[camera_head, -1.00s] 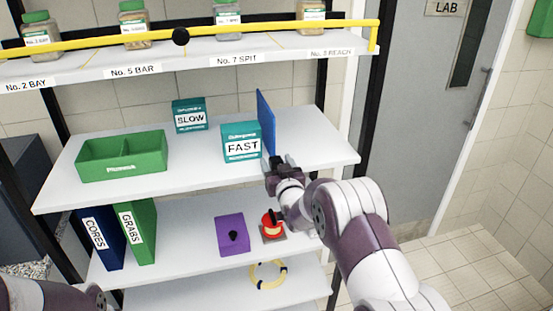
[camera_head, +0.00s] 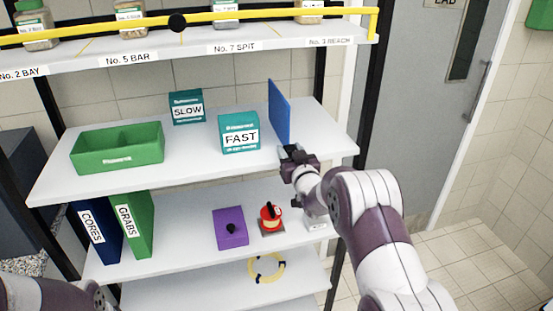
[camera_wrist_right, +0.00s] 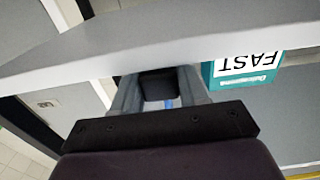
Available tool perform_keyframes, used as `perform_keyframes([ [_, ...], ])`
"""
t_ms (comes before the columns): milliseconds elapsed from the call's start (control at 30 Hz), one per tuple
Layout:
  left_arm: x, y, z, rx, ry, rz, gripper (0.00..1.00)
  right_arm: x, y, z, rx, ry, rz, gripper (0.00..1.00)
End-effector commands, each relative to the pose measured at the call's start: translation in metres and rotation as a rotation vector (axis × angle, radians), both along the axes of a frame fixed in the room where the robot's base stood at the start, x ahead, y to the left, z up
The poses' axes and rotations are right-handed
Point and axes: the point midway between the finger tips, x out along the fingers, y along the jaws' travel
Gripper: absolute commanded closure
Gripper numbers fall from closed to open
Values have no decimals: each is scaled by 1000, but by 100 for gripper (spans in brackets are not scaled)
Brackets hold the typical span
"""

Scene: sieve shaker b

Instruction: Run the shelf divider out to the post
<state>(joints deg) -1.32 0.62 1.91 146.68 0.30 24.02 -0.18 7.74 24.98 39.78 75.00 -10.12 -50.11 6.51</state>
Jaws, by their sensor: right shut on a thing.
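The shelf divider (camera_head: 279,112) is a thin blue upright panel on the white middle shelf, right of the teal FAST box (camera_head: 239,133), with a gap between them. My right gripper (camera_head: 288,153) is at the front edge of the shelf, shut on the divider's near lower end. In the right wrist view the fingers (camera_wrist_right: 160,96) hide most of the grip; only a small bit of blue shows. The black post (camera_head: 371,75) stands beyond the shelf's right end, apart from the divider. Only part of my left arm shows at bottom left, without its gripper.
Bare shelf (camera_head: 318,128) lies between divider and right end. A SLOW box (camera_head: 187,107) and green bin (camera_head: 118,147) stand left. A yellow rail (camera_head: 230,16) fronts the jar shelf above.

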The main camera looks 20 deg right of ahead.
Motion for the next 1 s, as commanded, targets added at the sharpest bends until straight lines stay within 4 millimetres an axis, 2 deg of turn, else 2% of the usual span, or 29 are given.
perform_keyframes([
  [33,0,0,-11,0,0,0,57,0,-15,-5,-1,-4,-7,100],
  [200,0,0,-22,0,0,0,57,0,-61,-3,-2,-3,-7,100],
  [400,0,0,-26,0,0,0,57,0,-103,0,-1,-4,-5,100],
  [500,0,0,-26,0,0,0,57,0,-118,0,0,-2,-4,100],
  [700,0,0,-27,0,0,0,57,0,-133,1,0,-3,-2,100],
  [1000,0,0,-27,0,0,0,57,0,-134,1,0,-3,-1,100],
])
